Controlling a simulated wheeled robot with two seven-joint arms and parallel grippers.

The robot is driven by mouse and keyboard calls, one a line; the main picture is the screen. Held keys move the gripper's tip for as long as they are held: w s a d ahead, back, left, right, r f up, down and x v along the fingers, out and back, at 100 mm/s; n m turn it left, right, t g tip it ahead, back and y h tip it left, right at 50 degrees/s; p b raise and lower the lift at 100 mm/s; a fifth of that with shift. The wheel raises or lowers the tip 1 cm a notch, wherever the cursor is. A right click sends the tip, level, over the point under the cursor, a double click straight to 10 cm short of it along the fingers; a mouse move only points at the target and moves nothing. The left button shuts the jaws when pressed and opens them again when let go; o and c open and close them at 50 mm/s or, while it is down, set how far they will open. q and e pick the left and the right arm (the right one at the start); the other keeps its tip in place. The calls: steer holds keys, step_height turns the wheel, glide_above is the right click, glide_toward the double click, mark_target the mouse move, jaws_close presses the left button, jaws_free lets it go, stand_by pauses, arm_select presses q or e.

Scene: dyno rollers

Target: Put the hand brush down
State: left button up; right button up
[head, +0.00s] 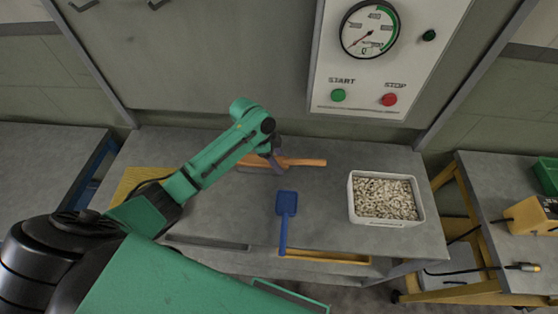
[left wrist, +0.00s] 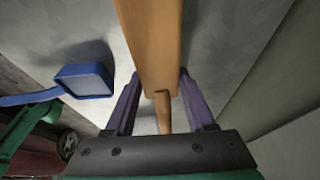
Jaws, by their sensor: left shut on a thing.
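The hand brush (head: 305,162) is long and orange-brown, at the back middle of the grey bench (head: 340,160). Bristles are not clearly visible. My right gripper is not in view.
A blue scoop (head: 286,205) lies in front of the brush, its handle over the front edge. A white bin of pale pellets (head: 383,222) stands at right. A panel with a gauge (head: 369,30) and START and STOP buttons is behind. Bare bench lies between scoop and bin.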

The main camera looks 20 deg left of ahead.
arm_select(q)
steer(key=shift+f, duration=0.5)
steer(key=shift+w, duration=0.15)
steer(key=shift+f, duration=0.15)
steer(key=o, duration=1.2)
steer(key=b+v, duration=0.1)
steer(key=v, duration=1.1)
steer(key=shift+a+b, duration=0.1)
steer(key=shift+b, duration=0.2)
